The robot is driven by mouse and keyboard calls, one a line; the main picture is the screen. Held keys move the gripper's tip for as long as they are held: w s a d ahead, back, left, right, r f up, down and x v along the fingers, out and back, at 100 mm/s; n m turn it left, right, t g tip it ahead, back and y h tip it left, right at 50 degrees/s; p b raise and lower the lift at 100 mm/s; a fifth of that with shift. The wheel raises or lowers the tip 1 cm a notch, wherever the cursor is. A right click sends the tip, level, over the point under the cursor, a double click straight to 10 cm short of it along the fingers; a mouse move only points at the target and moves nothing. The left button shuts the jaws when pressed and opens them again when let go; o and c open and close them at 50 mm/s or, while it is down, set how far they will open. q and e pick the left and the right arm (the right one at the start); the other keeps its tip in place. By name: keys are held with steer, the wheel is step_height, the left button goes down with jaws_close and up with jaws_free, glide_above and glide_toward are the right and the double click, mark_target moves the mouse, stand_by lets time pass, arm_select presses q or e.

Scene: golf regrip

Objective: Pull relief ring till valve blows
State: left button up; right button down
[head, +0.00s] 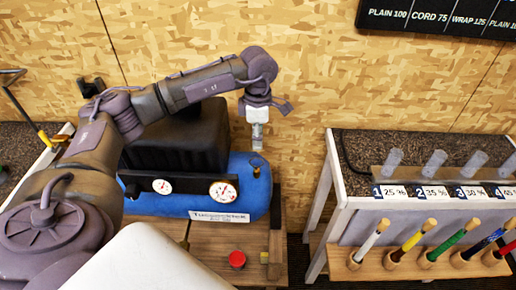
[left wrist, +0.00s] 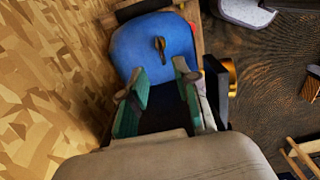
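The blue air tank (head: 262,200) stands below a black compressor housing, with its label plate (head: 220,216) and two white gauges on the front. A small brass relief valve with its ring (head: 256,165) sits on the tank's right end; it also shows in the left wrist view (left wrist: 159,45). My left gripper (head: 258,143) points down just above the ring, apart from it. In the left wrist view its two green-padded fingers (left wrist: 157,72) are spread and empty, with the ring beyond the tips. My right gripper is in neither view.
A white-framed bench (head: 340,190) on the right holds clear tubes and several golf clubs with coloured grips. A red round object (head: 237,259) lies on the wooden shelf below the tank. A wood-chip board wall (head: 320,60) is close behind.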

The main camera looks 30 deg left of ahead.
arm_select(q)
step_height(320, 180, down, 6)
steer(key=shift+f+p, duration=0.15)
steer(key=shift+p, duration=0.55)
steer(key=shift+c, duration=0.2)
jaws_close()
